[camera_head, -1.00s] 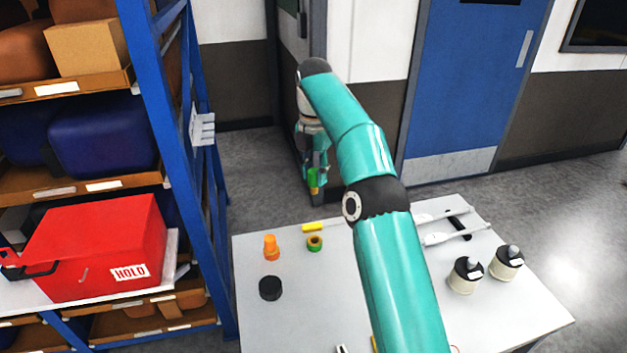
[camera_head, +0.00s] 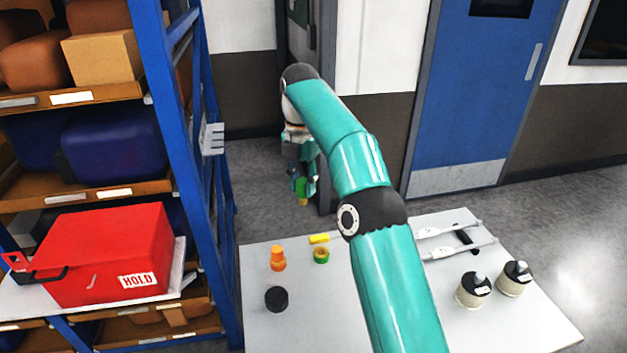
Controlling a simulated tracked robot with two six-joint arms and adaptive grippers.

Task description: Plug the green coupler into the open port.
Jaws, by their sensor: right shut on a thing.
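My right gripper (camera_head: 302,187) hangs at the end of the teal arm, beyond the table's far edge. It is shut on the green coupler (camera_head: 302,192), a small green piece with a yellowish lower end. The coupler is clear of the table and apart from the rack. A small grey plate with prongs (camera_head: 213,139) is fixed to the blue rack upright, to the left of the gripper. I cannot make out an open port on it or elsewhere. My left gripper is not in view.
A blue rack (camera_head: 165,130) with a red HOLD box (camera_head: 100,250) stands at left. The white table (camera_head: 262,330) carries an orange piece (camera_head: 278,258), a green-orange ring (camera_head: 321,256), a yellow block (camera_head: 319,238), a black disc (camera_head: 276,299) and two canisters (camera_head: 474,290).

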